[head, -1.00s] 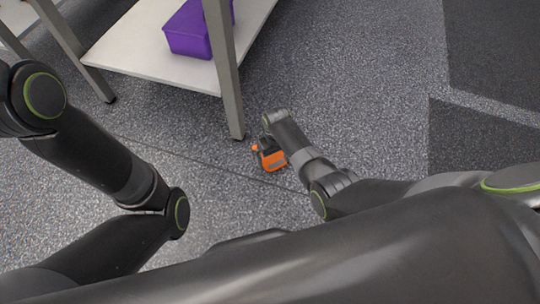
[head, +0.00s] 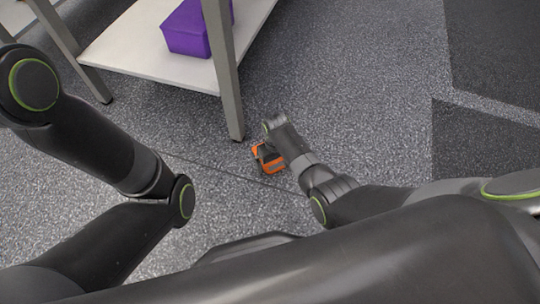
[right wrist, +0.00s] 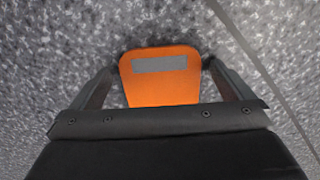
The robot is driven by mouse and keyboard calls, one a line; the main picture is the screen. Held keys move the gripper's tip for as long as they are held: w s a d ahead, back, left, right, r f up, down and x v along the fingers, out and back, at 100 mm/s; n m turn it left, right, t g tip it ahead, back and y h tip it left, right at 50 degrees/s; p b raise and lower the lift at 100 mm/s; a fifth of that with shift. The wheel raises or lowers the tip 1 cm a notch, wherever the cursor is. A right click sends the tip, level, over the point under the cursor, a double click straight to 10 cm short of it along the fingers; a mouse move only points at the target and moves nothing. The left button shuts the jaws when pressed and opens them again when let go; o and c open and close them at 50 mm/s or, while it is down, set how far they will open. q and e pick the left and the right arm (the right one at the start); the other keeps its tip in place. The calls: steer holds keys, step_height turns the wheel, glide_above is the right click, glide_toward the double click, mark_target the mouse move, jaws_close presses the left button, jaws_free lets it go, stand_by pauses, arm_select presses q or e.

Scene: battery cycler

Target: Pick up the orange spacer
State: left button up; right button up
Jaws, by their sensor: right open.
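The orange spacer (head: 272,168) lies on the grey floor near a table leg. It also shows in the right wrist view (right wrist: 160,88) as an orange piece with a grey patch. My right gripper (head: 264,157) is open at the spacer, seen from above and partly covering it in the head view. In the right wrist view its two fingers (right wrist: 160,72) stand on either side of the spacer, with a gap showing on each side. The near end of the spacer is hidden behind the gripper body. My left gripper is out of view; only its arm shows at the left.
A table with a pale lower shelf (head: 140,60) stands just beyond the spacer, its metal leg (head: 226,80) close to my right gripper. A purple box (head: 187,30) sits on the shelf. The floor to the right is clear, with darker mats (head: 490,150) farther right.

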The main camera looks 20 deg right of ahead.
steer(key=shift+c, duration=0.4)
steer(key=c, duration=0.8)
steer(key=shift+c, duration=0.2)
